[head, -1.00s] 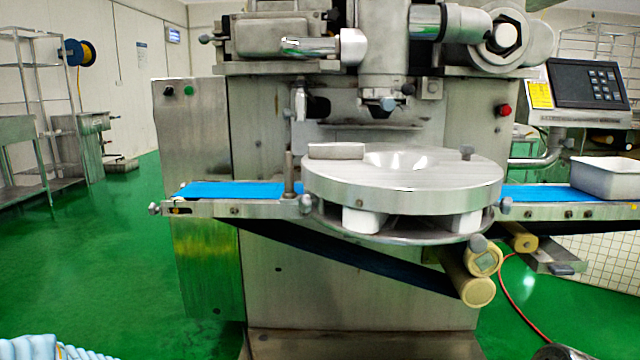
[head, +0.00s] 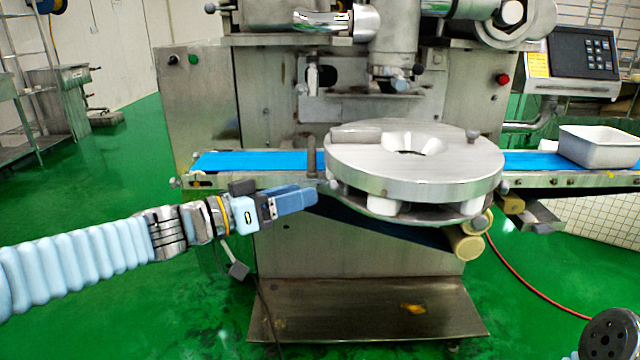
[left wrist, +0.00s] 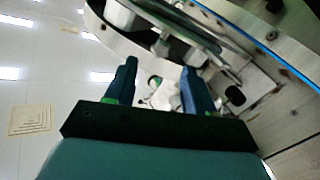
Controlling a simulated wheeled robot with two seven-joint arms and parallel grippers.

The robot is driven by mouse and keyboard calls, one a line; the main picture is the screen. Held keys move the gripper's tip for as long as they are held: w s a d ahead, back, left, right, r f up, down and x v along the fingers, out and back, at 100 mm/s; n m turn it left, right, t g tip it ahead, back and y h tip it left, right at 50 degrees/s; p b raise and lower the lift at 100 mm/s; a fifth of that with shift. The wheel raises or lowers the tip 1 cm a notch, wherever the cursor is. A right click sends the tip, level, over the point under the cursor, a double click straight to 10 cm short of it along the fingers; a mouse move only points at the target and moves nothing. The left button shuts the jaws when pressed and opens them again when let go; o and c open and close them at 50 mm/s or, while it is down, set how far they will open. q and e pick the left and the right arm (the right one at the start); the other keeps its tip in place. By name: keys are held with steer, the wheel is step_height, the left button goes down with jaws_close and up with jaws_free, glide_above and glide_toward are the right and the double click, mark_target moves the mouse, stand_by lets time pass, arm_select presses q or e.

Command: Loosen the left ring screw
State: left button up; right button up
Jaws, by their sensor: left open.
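The round metal ring (head: 415,178) sits on the machine over the blue belt. A small knob-like screw (head: 334,186) shows at its left lower edge, partly hard to make out. My left gripper (head: 314,195) is just left of and slightly below this screw, fingers pointing right, apart from it as far as I can tell. In the left wrist view my left gripper (left wrist: 160,68) is open with two dark blue fingers and nothing clearly held. The ring's underside (left wrist: 175,22) shows above the fingers there.
An upright metal post (head: 311,156) stands by the blue belt (head: 255,161), above my left fingers. A white tub (head: 598,147) sits on the right belt. Tan rollers (head: 468,243) hang below the ring. Green floor (head: 150,300) is open at the left.

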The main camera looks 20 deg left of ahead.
mark_target(328, 187)
arm_select(q)
steer(key=x, duration=0.5)
steer(key=shift+w+p, duration=0.1)
steer(key=shift+p, duration=0.2)
steer(key=shift+c, duration=0.2)
jaws_close()
